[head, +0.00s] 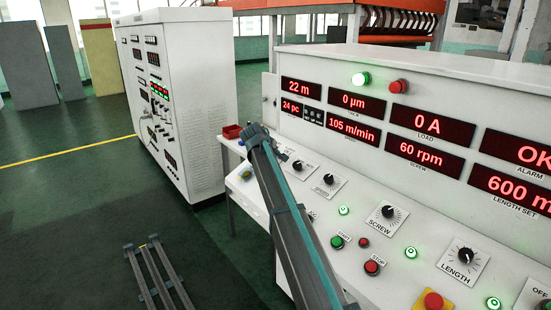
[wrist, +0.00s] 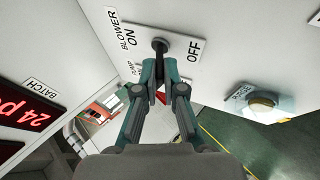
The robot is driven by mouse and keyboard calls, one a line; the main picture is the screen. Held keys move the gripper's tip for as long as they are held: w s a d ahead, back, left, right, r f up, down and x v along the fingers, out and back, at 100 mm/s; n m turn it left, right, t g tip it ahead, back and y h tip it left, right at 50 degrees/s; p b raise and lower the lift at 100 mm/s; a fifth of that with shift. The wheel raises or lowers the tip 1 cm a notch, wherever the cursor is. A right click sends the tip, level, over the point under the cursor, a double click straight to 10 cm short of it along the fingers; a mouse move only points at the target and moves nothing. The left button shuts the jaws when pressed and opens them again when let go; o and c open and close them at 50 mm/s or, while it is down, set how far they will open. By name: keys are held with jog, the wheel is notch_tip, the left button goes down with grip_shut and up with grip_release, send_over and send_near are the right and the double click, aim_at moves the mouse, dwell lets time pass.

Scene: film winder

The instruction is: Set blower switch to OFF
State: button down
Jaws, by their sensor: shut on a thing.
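The blower switch (wrist: 160,45) shows in the wrist view as a dark round-ended lever on a white plate (wrist: 183,45). The plate reads "BLOWER ON" on the left and "OFF" on the right. My gripper (wrist: 160,68) reaches the lever from below in the picture, and its two teal-and-grey fingers are closed together on it. The fingers hide the lower part of the lever, and I cannot tell clearly which label it leans to. In the head view my arm covers the blower switch.
A purge button (wrist: 262,104) sits right of the switch plate. In the head view, the console (head: 330,215) carries several knobs and buttons, including an emergency stop (head: 433,301). A white cabinet (head: 205,95) stands behind left. The green floor at left is largely clear.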

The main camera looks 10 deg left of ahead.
jog(key=shift+s+a+f+t+h+b, duration=0.1)
jog(key=shift+t+h+b, duration=0.2)
jog(key=shift+t+b, duration=0.2)
jog(key=c, duration=1.3)
grip_release()
jog(key=v, duration=1.2)
